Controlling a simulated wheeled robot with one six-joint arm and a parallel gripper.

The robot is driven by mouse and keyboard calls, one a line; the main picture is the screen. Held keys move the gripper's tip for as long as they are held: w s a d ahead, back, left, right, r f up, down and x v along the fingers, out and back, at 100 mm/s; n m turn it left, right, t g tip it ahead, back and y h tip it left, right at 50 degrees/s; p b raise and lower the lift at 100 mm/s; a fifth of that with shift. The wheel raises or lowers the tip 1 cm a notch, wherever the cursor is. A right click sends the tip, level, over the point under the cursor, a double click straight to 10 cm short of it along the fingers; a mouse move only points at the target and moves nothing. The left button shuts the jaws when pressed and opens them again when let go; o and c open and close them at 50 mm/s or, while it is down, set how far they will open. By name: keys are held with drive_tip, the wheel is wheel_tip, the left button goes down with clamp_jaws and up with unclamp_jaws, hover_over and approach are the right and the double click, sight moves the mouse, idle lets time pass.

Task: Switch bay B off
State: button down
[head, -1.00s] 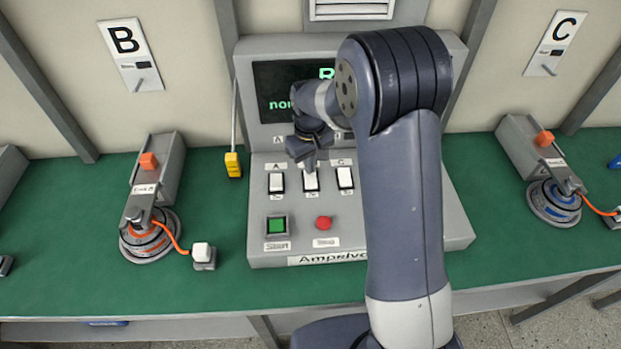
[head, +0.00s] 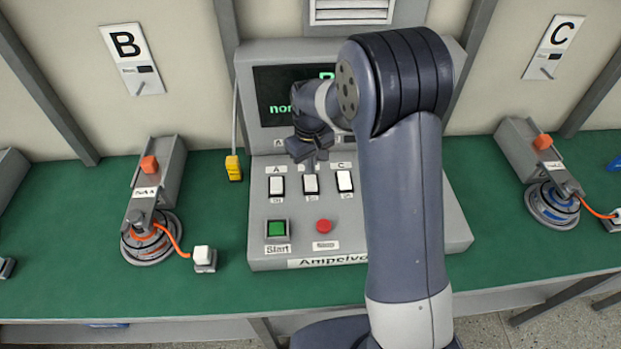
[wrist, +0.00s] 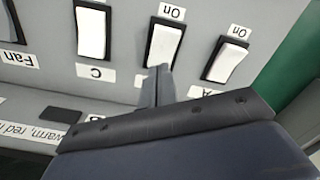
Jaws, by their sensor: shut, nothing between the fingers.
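The grey console (head: 400,240) stands on the green bench and carries a row of white rocker switches under labels A, B and C. The middle switch, B (head: 310,184), also shows in the wrist view (wrist: 163,44), where the picture is upside down. My gripper (head: 313,163) is shut and empty, just above switch B in the head view. In the wrist view its fingertips (wrist: 158,72) are close to the label end of switch B. I cannot tell whether they touch it. My gripper hides the B label in the head view.
Switches A (head: 276,186) and C (head: 345,181) flank B closely. A green Start button (head: 277,229) and red Stop button (head: 324,226) sit below. The console screen (head: 275,85) is partly hidden by my arm. Bay plates B (head: 124,45) and C (head: 553,47) hang on the wall.

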sight(311, 178)
wheel_tip(311, 178, up, 5)
drive_tip(key=p, duration=0.3)
idle(0.7)
